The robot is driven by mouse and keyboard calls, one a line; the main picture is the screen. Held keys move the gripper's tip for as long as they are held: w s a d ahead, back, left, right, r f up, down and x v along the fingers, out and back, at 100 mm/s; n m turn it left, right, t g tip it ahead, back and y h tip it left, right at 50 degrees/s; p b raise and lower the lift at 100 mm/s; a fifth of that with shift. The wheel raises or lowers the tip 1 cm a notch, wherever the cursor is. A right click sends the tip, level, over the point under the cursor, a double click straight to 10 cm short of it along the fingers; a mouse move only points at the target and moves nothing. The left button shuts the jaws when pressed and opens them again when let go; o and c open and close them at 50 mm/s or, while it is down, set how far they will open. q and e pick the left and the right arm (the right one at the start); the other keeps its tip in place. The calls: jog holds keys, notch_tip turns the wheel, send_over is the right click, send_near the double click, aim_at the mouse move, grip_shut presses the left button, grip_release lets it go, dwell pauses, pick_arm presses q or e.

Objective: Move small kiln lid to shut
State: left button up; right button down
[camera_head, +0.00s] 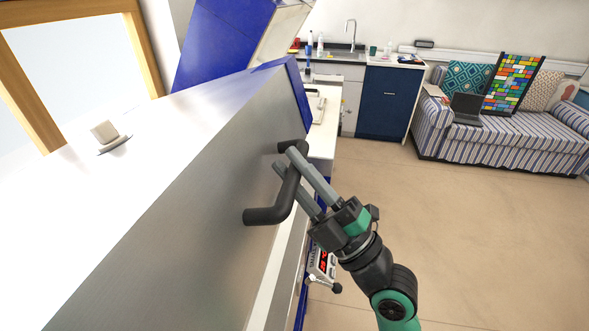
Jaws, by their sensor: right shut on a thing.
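The kiln lid (190,185) is a large steel-sided panel that fills the left and middle of the head view. A black bar handle (265,214) stands out from its side face. My right gripper (285,160) comes in from the lower right, with its two grey fingers around the handle's bar and shut on it. Part of the handle is hidden behind the fingers. A controller with a red display (325,262) shows below the gripper. How far the lid stands from the kiln body cannot be told from this view. My left gripper is not in view.
A blue cabinet (387,101) and a sink counter (340,57) stand at the back. A striped sofa (490,140) with a laptop (467,107) and a coloured glass panel (513,84) is at the right. The floor (470,240) between is clear.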

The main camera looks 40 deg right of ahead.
jog(key=c, duration=1)
grip_release()
jog(key=b+v, duration=0.3)
jog(key=v, duration=0.8)
jog(key=shift+s+f, duration=0.15)
jog(key=shift+s, duration=0.15)
